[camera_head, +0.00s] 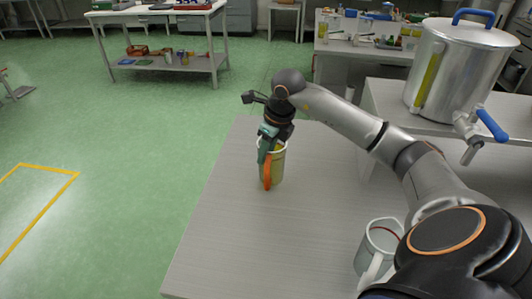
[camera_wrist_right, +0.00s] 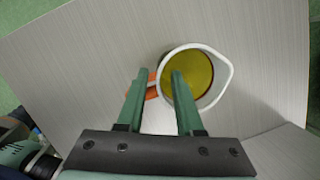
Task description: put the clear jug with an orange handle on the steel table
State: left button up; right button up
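The clear jug with an orange handle (camera_head: 279,170) stands upright on the steel table (camera_head: 240,225), near its left side, and holds yellow-green liquid. In the right wrist view the jug's pale rim and liquid (camera_wrist_right: 197,82) show from above, with the orange handle (camera_wrist_right: 154,88) at its left. My right gripper (camera_head: 267,143) is at the jug from above. In the wrist view its green fingers (camera_wrist_right: 159,72) are apart, with the handle between them and one finger overlapping the jug's opening. Whether they touch it I cannot tell. My left gripper is not in view.
A second jug with a pale handle (camera_head: 380,243) stands at the table's front right, beside my right arm. A large steel tank (camera_head: 462,75) with a blue-handled tap is on a bench at the right. The table's front left is clear.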

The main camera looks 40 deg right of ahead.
jog(key=v, duration=1.1)
jog(key=shift+r, duration=0.25)
jog(key=shift+s, duration=0.15)
